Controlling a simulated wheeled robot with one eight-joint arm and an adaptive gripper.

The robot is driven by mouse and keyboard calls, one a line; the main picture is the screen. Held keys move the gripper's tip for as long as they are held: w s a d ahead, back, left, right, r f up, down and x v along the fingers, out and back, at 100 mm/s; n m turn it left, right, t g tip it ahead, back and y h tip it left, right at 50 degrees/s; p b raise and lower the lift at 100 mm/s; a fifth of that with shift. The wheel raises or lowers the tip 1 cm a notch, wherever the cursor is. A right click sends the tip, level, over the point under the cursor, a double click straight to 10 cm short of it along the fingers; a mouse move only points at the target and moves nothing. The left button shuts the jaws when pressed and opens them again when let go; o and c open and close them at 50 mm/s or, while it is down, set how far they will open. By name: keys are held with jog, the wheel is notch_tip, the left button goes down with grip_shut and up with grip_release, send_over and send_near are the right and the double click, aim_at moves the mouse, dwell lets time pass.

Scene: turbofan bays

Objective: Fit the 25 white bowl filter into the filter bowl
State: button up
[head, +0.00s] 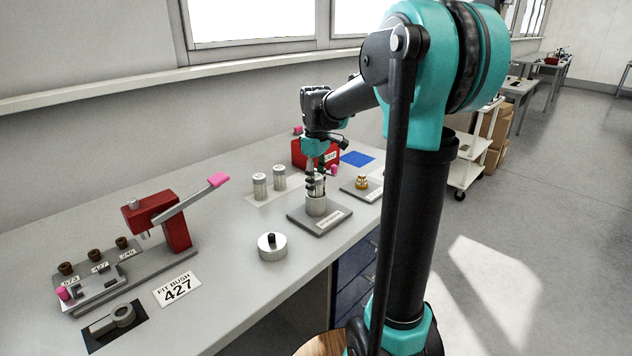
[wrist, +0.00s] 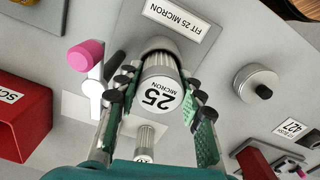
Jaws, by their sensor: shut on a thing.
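The white 25 micron filter (wrist: 160,92) is a ribbed cylinder with "25 MICRON" on its end cap. My gripper (head: 317,182) is shut on it, with the fingers on both sides, as the wrist view (wrist: 158,98) also shows. The filter bowl (head: 316,206) is a grey metal cup on a plate labelled "FIT 25 MICRON" in the wrist view. The filter is upright over the bowl and in line with it. The bowl's rim (wrist: 158,43) shows just past the filter's far end; I cannot tell whether that end is inside.
Two more filters (head: 260,186) (head: 279,177) stand on a pale mat to the left. A round lid with a black knob (head: 272,246) lies near the front edge. A red box (head: 309,152) and a brass fitting (head: 361,182) are close by. A red press (head: 165,222) stands further left.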

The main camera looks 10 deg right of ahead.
jog(key=shift+f, duration=0.45)
jog(key=o, duration=1.8)
jog(key=shift+r, duration=3.5)
jog(key=shift+s, duration=0.15)
